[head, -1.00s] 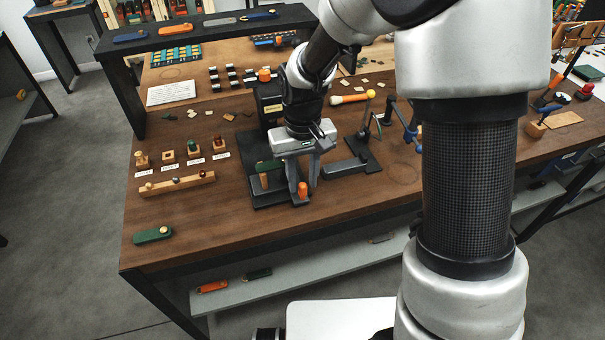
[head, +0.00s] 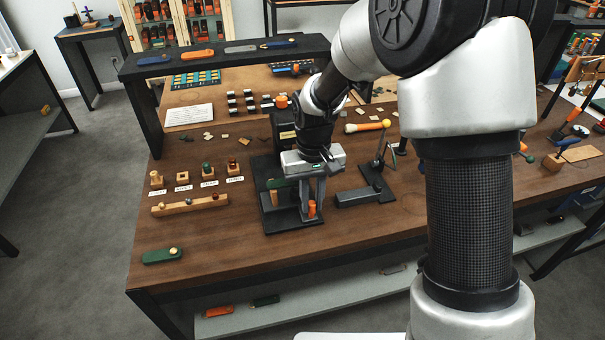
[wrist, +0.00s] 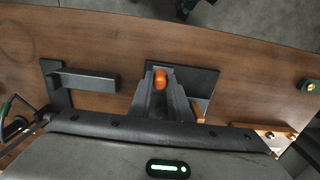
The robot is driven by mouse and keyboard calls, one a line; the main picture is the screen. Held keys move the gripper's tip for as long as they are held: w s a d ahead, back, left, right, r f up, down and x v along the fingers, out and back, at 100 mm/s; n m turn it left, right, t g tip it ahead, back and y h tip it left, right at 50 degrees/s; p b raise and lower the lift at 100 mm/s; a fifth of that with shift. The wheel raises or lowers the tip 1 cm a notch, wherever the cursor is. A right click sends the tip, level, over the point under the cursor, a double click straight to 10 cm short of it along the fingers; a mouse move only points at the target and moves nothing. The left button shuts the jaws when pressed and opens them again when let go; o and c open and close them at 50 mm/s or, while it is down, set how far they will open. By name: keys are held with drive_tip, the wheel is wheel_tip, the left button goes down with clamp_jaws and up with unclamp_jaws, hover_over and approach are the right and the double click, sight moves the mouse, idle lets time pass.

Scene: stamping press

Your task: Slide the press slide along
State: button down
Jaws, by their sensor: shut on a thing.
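The stamping press (head: 284,133) stands on a dark base plate (head: 277,222) on the wooden table, with my arm partly in front of it. An orange knob (head: 312,208) shows low at the front of the press, apparently on the press slide; the slide itself is mostly hidden by my gripper. My gripper (head: 313,203) points down over the base plate and is shut on the orange knob. In the wrist view the knob (wrist: 160,78) sits between the fingertips (wrist: 160,85), with the dark plate (wrist: 205,82) behind.
A dark bracket-like fixture (head: 362,196) stands close to the right of the press. A wooden bar (head: 190,205) and several small stamps lie to the left. A green piece (head: 162,255) lies near the front left edge. The table front is otherwise clear.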

drive_tip(key=shift+w+a+r+p, duration=0.1)
drive_tip(key=shift+w+a+p, duration=0.3)
drive_tip(key=shift+w, duration=1.25)
drive_tip(key=shift+w+a+p, duration=0.2)
drive_tip(key=shift+w+a, duration=0.35)
drive_tip(key=shift+w, duration=1.05)
drive_tip(key=shift+w+a+r+p, duration=0.1)
drive_tip(key=shift+w+a+p, duration=0.3)
drive_tip(key=shift+w, duration=1.25)
drive_tip(key=c, duration=2)
unclamp_jaws()
drive_tip(key=o, duration=0.4)
drive_tip(key=shift+s+f, duration=0.1)
drive_tip(key=shift+o, duration=0.2)
